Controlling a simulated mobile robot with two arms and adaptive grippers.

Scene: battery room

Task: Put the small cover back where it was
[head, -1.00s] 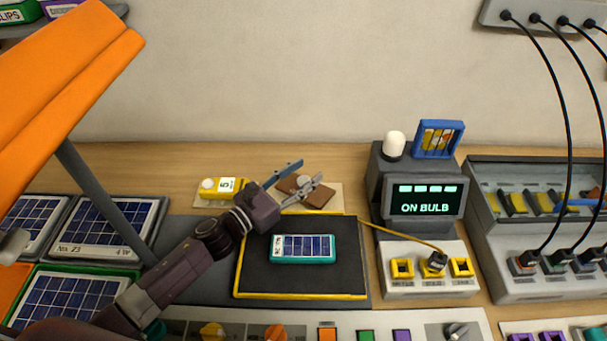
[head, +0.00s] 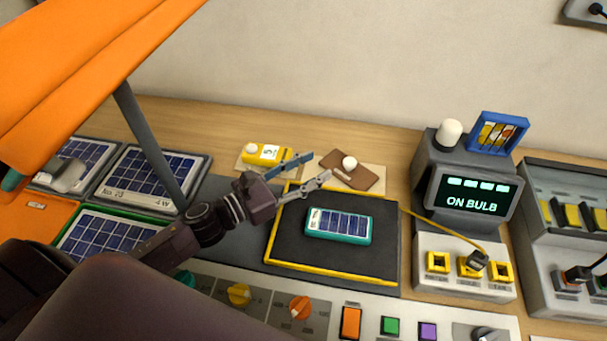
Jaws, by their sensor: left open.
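The small cover (head: 365,178), a flat brown plate with a round white knob, lies slightly turned on a beige pad (head: 325,160) at the back of the bench, behind the black mat. My left gripper (head: 318,166) is open, with one blue and one grey finger. In the picture its tips are just left of the cover, with nothing between them. I cannot tell whether the grey finger touches the cover's edge. A teal solar panel unit (head: 352,239) lies on the yellow-edged black mat (head: 300,253). My right gripper is not in view.
A yellow block with a white knob (head: 265,153) sits left of the cover. A dark display unit reading "ON BULB" (head: 470,200) stands to the right. An orange lamp (head: 80,75) hangs over the left side, above several solar panels. Coloured buttons line the front.

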